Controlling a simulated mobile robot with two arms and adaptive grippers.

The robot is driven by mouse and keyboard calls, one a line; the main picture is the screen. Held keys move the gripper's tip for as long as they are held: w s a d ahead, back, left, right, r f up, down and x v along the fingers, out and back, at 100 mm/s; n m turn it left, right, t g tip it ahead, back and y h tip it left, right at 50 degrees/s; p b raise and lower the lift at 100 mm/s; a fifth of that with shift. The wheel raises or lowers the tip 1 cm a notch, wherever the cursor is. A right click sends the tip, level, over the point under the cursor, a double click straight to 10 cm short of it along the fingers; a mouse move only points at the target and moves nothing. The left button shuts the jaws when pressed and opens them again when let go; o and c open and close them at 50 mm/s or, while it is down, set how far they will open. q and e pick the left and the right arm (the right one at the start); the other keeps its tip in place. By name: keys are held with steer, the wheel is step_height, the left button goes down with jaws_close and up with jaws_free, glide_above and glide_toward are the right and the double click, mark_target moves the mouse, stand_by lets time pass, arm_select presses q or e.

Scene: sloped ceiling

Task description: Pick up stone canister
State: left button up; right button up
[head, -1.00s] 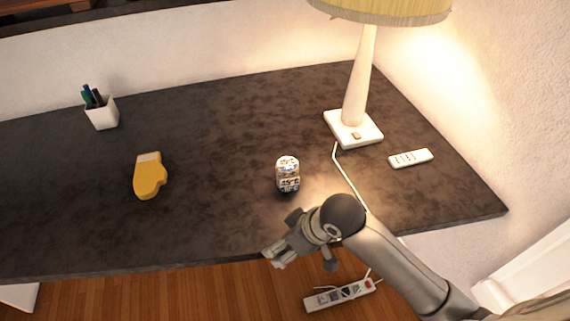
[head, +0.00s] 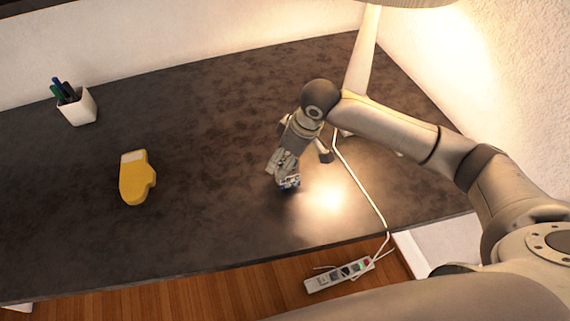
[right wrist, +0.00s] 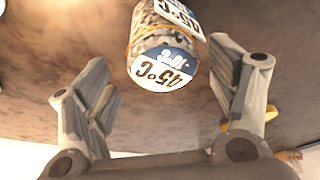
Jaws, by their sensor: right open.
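The stone canister (right wrist: 160,55) has a speckled stone pattern and labels reading "45°C". In the right wrist view it lies between the two open fingers of my right gripper (right wrist: 165,95), towards the far side, with a gap to each finger. In the head view my right gripper (head: 300,168) is over the desk at the canister (head: 290,183), hiding most of it. My left gripper is not in view.
The dark desk (head: 215,220) also holds a yellow mitten-shaped thing (head: 136,180) and a white pen cup (head: 78,107) at left. A lamp (head: 361,60) stands behind my right arm, its cord running to a power strip (head: 338,274) on the floor.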

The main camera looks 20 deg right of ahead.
mark_target(293, 179)
steer(key=shift+s+a+f, duration=0.2)
steer(key=shift+s+f, duration=0.1)
steer(key=shift+f, duration=0.3)
steer(key=shift+d+p+x, duration=0.15)
steer(key=shift+p+x, duration=0.1)
steer(key=shift+x, duration=1.15)
steer(key=shift+d+p+x, duration=0.15)
steer(key=shift+p+x, duration=0.1)
steer(key=shift+x, duration=1.2)
steer(key=c, duration=1.4)
